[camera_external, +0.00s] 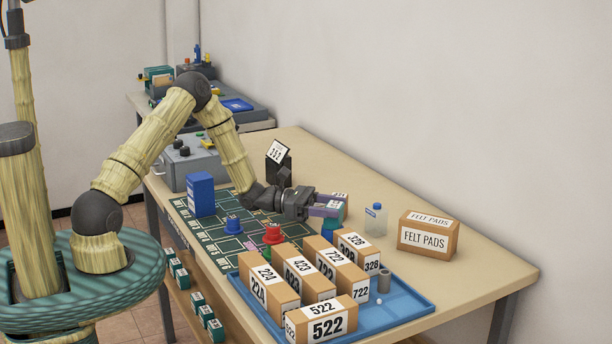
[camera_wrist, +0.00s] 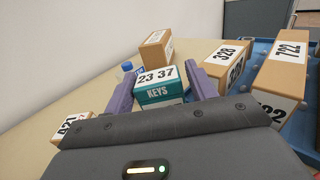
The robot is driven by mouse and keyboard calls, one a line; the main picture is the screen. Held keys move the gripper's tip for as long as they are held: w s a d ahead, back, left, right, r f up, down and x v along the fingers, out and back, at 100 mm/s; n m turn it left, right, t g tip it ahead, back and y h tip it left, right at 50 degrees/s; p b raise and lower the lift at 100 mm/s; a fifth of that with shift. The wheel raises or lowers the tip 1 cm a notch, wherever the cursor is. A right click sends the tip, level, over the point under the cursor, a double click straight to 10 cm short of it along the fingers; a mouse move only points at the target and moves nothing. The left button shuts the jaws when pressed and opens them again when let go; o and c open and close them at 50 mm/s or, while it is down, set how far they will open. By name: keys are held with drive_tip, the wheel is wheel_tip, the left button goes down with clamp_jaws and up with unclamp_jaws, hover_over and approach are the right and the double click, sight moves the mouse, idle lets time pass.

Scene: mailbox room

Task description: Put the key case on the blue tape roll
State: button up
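The key case is a small teal box with a white top reading "23 37" and the word KEYS on its side (camera_wrist: 158,88). In the external view it shows behind my fingers (camera_external: 337,221), near the far right end of the mat. My gripper (camera_external: 327,210) reaches low over the table with its purple fingers on either side of the case. The fingers are apart in the wrist view (camera_wrist: 162,80); whether they touch the case is hard to tell. A small blue round piece, which looks like the blue tape roll (camera_external: 232,227), sits on the green mat, left of my gripper.
A red roll (camera_external: 272,234) stands on the mat (camera_external: 228,243) near the blue one. A blue tray (camera_external: 406,310) with several numbered boxes fills the front. A blue box (camera_external: 200,194), a bottle (camera_external: 376,219) and a felt pads box (camera_external: 428,234) stand around.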

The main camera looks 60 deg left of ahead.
drive_tip(key=shift+o, duration=0.9)
drive_tip(key=shift+r+p, duration=0.45)
drive_tip(key=shift+r, duration=0.15)
drive_tip(key=b+v, duration=0.1)
drive_tip(key=v, duration=0.6)
drive_tip(key=shift+s+a, duration=0.2)
drive_tip(key=shift+s, duration=0.05)
